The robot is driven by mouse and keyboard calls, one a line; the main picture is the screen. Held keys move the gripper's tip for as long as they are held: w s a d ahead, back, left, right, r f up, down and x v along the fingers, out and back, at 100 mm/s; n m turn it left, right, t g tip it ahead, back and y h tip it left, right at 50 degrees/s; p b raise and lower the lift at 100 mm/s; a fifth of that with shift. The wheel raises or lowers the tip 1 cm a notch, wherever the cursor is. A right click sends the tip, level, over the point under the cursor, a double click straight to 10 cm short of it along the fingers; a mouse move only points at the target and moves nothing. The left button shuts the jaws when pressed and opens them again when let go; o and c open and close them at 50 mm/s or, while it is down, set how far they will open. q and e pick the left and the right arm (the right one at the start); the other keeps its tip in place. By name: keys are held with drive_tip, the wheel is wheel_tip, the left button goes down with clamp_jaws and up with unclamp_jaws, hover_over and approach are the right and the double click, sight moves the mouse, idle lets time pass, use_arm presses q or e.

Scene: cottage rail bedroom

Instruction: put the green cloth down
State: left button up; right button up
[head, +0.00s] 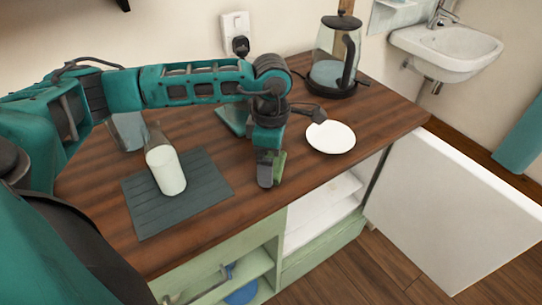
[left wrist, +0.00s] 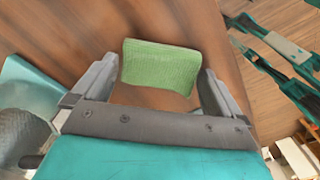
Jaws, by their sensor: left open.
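The green cloth (left wrist: 160,67) is a small textured rectangle in the left wrist view. It appears to lie on the dark wooden counter top (head: 215,150). In the head view only a narrow green part of the cloth (head: 280,163) shows beside my gripper. My left gripper (head: 268,178) points down over the counter near its front edge. In the left wrist view its two fingers are spread, one on each side of the cloth. Any contact between fingers and cloth is hard to tell. My right gripper is not in view.
A slatted dark mat (head: 185,205) with a white-filled bottle (head: 165,170) lies left of the gripper. A white plate (head: 330,138) is to its right, and a glass kettle (head: 335,60) stands at the back right. A white cabinet door (head: 450,205) hangs open.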

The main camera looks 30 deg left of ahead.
use_arm(q)
wheel_tip(320, 180, up, 12)
idle(0.4)
idle(0.4)
